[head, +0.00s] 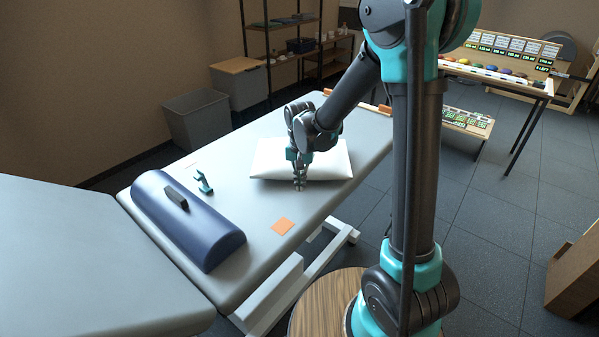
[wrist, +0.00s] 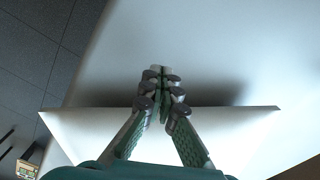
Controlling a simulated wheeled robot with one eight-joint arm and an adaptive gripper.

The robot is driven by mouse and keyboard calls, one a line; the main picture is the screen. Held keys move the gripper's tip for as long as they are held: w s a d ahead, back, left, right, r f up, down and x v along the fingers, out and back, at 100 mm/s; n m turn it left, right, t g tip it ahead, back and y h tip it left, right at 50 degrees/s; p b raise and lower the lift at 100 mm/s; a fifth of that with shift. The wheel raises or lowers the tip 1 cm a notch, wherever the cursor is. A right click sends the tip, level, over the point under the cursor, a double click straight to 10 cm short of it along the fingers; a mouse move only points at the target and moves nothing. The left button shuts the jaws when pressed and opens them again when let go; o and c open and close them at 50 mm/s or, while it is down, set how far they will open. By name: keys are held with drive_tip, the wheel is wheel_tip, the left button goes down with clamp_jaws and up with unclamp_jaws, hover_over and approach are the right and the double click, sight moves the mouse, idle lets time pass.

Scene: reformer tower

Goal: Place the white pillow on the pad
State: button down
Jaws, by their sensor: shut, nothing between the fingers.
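The white pillow (head: 330,158) lies on the grey padded couch top (head: 350,115), in the right half of that top in the head view. My gripper (head: 299,187) points down at the pillow's near edge, its fingers in front of the white cloth. In the wrist view my gripper (wrist: 160,78) has its fingertips together with nothing held. The pillow (wrist: 235,130) fills the lower part of that view, on both sides of the fingers. I cannot tell whether the fingertips touch the pillow or the couch top.
A dark blue half-round bolster (head: 190,220) with a black object on it lies at the couch's left. A grey bin (head: 197,120) stands behind. A second grey padded section (head: 80,255) is at left.

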drive_tip(key=shift+w+d+f, duration=0.1)
drive_tip(key=shift+w+d, duration=0.1)
drive_tip(key=shift+w, duration=0.45)
drive_tip(key=shift+w+d+f, duration=0.1)
drive_tip(key=shift+w+d, duration=0.05)
drive_tip(key=shift+w, duration=0.5)
drive_tip(key=shift+w+d+f, duration=0.1)
drive_tip(key=shift+w+d, duration=0.1)
drive_tip(key=shift+w, duration=0.45)
drive_tip(key=w, duration=0.2)
drive_tip(key=w+d, duration=0.1)
drive_tip(key=w, duration=0.2)
drive_tip(key=shift+s, duration=0.15)
